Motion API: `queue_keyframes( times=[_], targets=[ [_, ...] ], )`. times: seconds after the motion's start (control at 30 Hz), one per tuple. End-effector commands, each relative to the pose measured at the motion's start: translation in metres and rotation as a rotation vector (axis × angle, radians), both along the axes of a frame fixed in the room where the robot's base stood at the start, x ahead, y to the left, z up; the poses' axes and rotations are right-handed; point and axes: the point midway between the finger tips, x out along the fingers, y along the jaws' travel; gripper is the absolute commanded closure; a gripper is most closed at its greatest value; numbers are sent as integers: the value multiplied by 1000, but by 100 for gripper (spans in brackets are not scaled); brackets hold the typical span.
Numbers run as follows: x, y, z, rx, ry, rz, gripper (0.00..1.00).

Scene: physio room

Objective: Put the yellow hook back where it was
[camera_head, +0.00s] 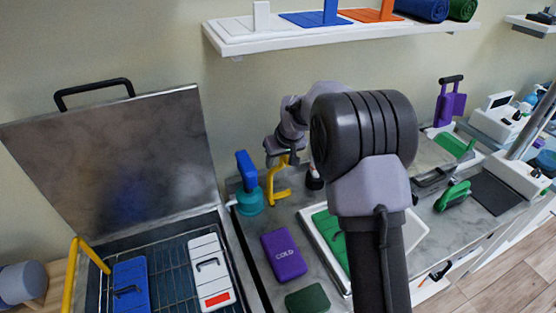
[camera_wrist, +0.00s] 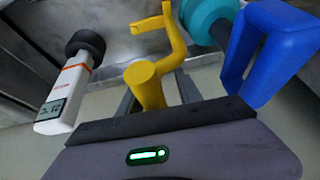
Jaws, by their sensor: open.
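The yellow hook (camera_head: 277,186) is upright at the counter's back, right of the open metal lid. Its top is at my gripper (camera_head: 279,158), which is small and partly hidden by my arm in the head view. In the wrist view the yellow hook (camera_wrist: 150,82) rises between the two fingers of my gripper (camera_wrist: 157,92). The fingers are apart, one on each side of it. I cannot tell whether either finger touches it. A second yellow bar (camera_head: 83,262) stands at the left side of the metal box.
A blue-handled teal tool (camera_head: 248,190) stands close left of the hook; its blue handle (camera_wrist: 268,45) is near my gripper. A white device with a display (camera_wrist: 65,95) is on the other side. A purple COLD pack (camera_head: 284,255) lies in front. A wall shelf (camera_head: 330,38) hangs above.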

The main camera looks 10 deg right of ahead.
Motion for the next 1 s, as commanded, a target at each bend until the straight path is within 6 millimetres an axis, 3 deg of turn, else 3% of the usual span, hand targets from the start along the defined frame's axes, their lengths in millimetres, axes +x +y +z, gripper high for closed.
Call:
queue_keyframes(
  times=[0.3, 0.57, 0.67, 0.77, 0.8, 0.9, 1.0],
  targets=[
    [-33, -9, 81, 0, -4, -1, 58],
    [-56, -11, 119, 8, -5, -12, 58],
    [-102, -1, 159, 46, -15, -76, 58],
    [-186, 15, 200, 114, -22, -190, 58],
    [-222, 20, 210, 143, -24, -236, 58],
    [-304, 31, 213, 215, -22, -346, 58],
    [-363, 37, 200, 269, -19, -427, 58]
  ],
)
